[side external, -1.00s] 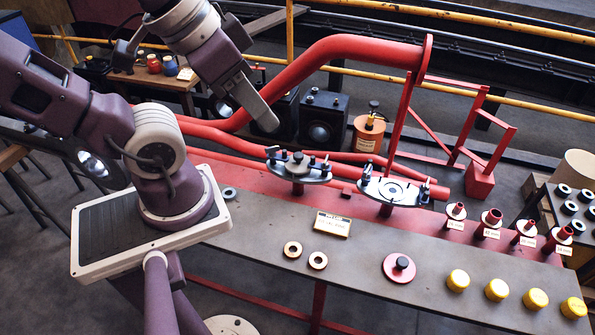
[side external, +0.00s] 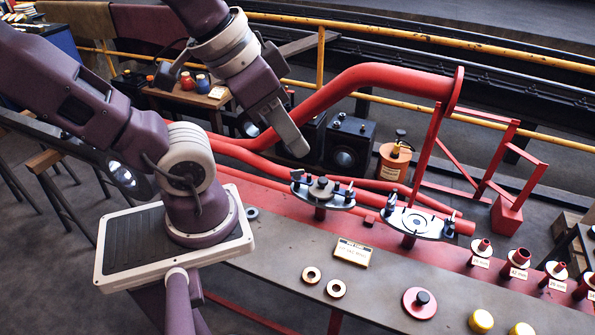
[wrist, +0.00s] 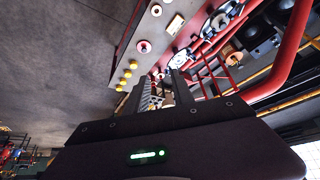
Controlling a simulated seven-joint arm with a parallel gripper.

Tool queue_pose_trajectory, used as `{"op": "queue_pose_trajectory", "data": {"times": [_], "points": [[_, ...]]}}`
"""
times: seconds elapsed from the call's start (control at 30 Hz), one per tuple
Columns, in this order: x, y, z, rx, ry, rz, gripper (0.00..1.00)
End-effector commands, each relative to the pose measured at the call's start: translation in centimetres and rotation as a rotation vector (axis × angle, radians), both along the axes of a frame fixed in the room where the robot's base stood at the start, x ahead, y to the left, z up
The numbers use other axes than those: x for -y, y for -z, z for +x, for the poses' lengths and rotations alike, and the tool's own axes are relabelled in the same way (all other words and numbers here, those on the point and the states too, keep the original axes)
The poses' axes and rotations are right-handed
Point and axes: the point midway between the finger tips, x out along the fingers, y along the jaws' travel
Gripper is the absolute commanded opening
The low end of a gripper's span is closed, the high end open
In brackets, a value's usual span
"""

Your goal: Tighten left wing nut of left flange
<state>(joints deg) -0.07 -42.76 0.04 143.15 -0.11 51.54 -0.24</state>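The left flange (side external: 339,203) is a dark, plate-like fitting on a short red post, with a dark round knob in its middle and small upright fasteners near its ends. I cannot clearly make out its left wing nut. A second, lighter flange (side external: 398,228) with a ringed centre stands to its right. My gripper (side external: 297,148) hangs above and left of the left flange, apart from it in the picture. In the wrist view my gripper (wrist: 161,84) has two fingers with a gap between them and nothing held. Both flanges look small and far off there.
Red pipes (side external: 375,80) run behind the flanges. The grey bench (side external: 290,252) carries loose rings (side external: 312,275), a label plate (side external: 352,252), a red disc with a knob (side external: 420,302) and yellow caps (side external: 481,320). A yellow rail (side external: 410,101) crosses behind.

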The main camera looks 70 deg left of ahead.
Motion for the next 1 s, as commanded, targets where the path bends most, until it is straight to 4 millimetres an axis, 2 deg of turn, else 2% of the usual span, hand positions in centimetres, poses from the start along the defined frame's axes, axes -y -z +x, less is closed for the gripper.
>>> {"op": "queue_pose_trajectory", "data": {"times": [0.07, 0.13, 0.17, 0.2, 0.27, 0.3, 0.37, 0.4, 0.47, 0.5, 0.57, 0.6, 0.7, 0.8, 0.9, 1.0], "points": [[-0.1, -0.3, 1.3, -0.024, -0.071, -0.047, 0.29], [-0.7, -0.6, 4.2, -0.071, -0.239, -0.154, 0.29], [-1.3, -0.6, 5.9, -0.097, -0.341, -0.213, 0.29], [-2.4, -0.4, 8.6, -0.13, -0.497, -0.296, 0.29], [-4.9, 0.6, 12.6, -0.175, -0.752, -0.414, 0.29], [-7.0, 1.8, 15.1, -0.199, -0.926, -0.484, 0.29], [-10.7, 4.2, 18.4, -0.228, -1.193, -0.575, 0.29], [-13.6, 6.3, 20.2, -0.24, -1.372, -0.627, 0.29], [-18.2, 10.1, 22.1, -0.249, -1.648, -0.688, 0.29], [-21.4, 13.0, 22.8, -0.246, -1.828, -0.719, 0.29], [-26.1, 17.8, 22.8, -0.231, -2.095, -0.749, 0.29], [-29.0, 21.0, 22.3, -0.211, -2.258, -0.759, 0.29], [-34.4, 27.9, 19.9, -0.15, -2.591, -0.756, 0.29], [-37.3, 32.5, 17.5, -0.092, -2.797, -0.737, 0.29], [-38.4, 34.6, 16.3, -0.06, -2.888, -0.726, 0.29], [-38.5, 36.2, 16.0, -0.057, -2.906, -0.723, 0.29]]}}
